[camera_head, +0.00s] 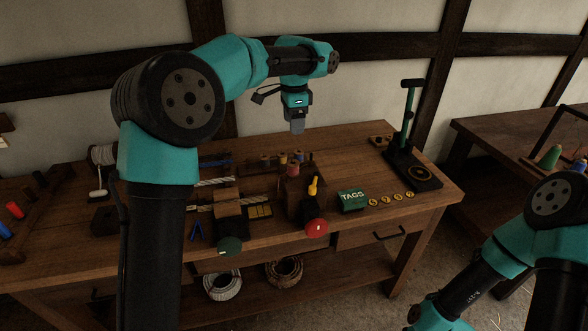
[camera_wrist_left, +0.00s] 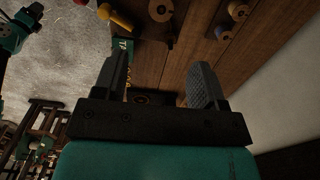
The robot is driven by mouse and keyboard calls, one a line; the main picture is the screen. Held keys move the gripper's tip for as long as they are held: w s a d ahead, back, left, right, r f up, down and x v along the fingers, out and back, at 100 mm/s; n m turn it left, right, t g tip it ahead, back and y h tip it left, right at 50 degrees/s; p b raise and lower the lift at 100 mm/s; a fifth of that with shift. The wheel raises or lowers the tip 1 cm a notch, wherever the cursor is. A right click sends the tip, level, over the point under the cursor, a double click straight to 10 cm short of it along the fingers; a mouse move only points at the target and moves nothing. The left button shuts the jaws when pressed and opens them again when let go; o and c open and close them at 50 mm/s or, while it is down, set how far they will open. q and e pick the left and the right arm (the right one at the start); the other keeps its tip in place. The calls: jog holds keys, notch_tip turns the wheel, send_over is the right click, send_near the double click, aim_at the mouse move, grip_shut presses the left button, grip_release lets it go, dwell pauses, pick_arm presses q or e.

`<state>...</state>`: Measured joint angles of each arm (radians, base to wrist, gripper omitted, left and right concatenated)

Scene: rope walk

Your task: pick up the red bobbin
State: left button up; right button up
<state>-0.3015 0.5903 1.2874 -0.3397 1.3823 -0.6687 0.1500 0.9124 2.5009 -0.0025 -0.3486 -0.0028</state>
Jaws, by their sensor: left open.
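A red cylinder that looks like a bobbin (camera_head: 14,210) lies on a wooden rack at the far left of the bench in the head view. Small bobbins (camera_head: 283,158) with coloured windings also stand at the back middle; which of them is red is too small to tell. My left gripper (camera_head: 297,128) hangs above the back of the bench, pointing down, well right of the red cylinder. Its jaws (camera_wrist_left: 163,82) are open and empty in the left wrist view. Bobbins (camera_wrist_left: 238,11) show beyond them there. My right arm is at lower right; its gripper is not visible.
A wooden block with a yellow handle (camera_head: 313,187) and a red disc (camera_head: 316,228) stand mid-bench. A green TAGS box (camera_head: 352,200), number discs (camera_head: 392,198) and an upright post stand (camera_head: 412,130) are to the right. A blue cylinder (camera_head: 5,231) is by the red one.

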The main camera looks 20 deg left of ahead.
aim_at(293, 168)
pick_arm(q)
notch_tip(293, 168, down, 12)
jog(key=shift+r, duration=0.2)
jog(key=shift+f, duration=0.1)
dwell(0.3)
jog(key=shift+s+a+f, duration=0.1)
jog(key=shift+s+f, duration=0.05)
jog(key=shift+f, duration=2.3)
jog(key=shift+c, duration=0.5)
jog(key=c, duration=0.7)
